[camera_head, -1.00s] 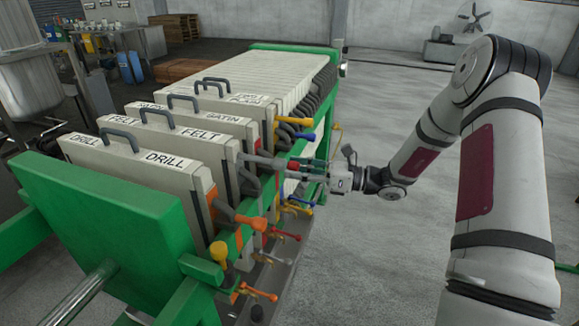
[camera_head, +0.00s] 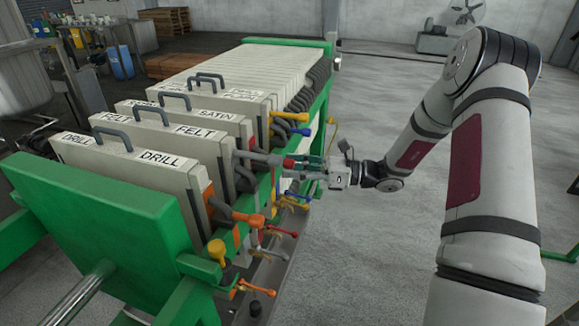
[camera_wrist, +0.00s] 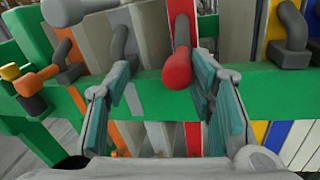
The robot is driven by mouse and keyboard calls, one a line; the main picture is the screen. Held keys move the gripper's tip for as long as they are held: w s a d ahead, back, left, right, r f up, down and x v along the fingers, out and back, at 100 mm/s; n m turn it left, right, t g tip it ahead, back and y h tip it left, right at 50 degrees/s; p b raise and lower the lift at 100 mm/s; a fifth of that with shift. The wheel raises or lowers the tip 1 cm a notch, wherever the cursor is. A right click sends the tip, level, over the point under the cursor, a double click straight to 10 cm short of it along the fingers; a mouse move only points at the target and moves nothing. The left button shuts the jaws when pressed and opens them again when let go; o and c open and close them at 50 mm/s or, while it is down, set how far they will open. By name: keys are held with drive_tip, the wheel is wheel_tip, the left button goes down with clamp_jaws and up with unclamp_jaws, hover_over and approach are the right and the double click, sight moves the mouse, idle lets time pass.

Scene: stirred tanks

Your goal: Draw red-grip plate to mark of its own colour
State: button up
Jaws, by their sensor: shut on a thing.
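The red grip (camera_wrist: 178,70) shows between the fingers of my gripper in the wrist view, nearer the right finger. My gripper (camera_head: 312,168) is shut on it at the right side of the rack, next to the plate labelled FELT (camera_head: 170,145). In the wrist view the two teal-padded fingers of my gripper (camera_wrist: 160,100) stand on either side of it. A red strip (camera_wrist: 193,138) shows below the green rail. A red-handled lever (camera_head: 283,231) also sits low on the rack.
The plate labelled DRILL (camera_head: 135,175) with an orange grip (camera_head: 248,219) stands in front. Plates with blue and yellow grips stand behind. The green rail (camera_wrist: 260,92) runs along the rack's side. Open floor (camera_head: 400,270) lies to the right.

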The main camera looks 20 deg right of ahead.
drive_tip(key=s+a+p+v, duration=0.1)
drive_tip(key=s+p+v, duration=0.1)
drive_tip(key=v, duration=1.4)
drive_tip(key=shift+s+r, duration=0.2)
drive_tip(key=shift+r, duration=0.1)
idle(0.4)
drive_tip(key=shift+w, duration=0.1)
idle(0.4)
